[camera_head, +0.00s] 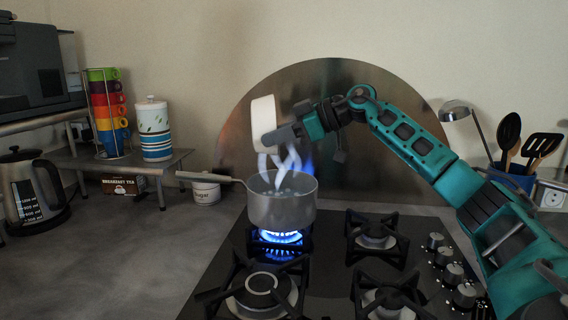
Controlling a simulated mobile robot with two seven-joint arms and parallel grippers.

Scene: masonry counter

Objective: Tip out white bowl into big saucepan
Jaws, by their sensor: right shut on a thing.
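The big saucepan (282,208) is grey metal and sits on the back left burner, with a blue flame under it. Its handle points left. The white bowl (264,117) is tipped on its side above the saucepan. My right gripper (285,133) is shut on the bowl's right side. White strands or pieces show between the bowl and the pan, and some pale pieces show inside the pan. Whether anything is left in the bowl is hidden. My left gripper is not in view.
A sugar pot (206,190) stands behind the saucepan handle. A kettle (33,192), a rack of coloured cups (108,112) and a striped canister (154,130) are at the left. A utensil holder (513,178) is at the right. The other burners are empty.

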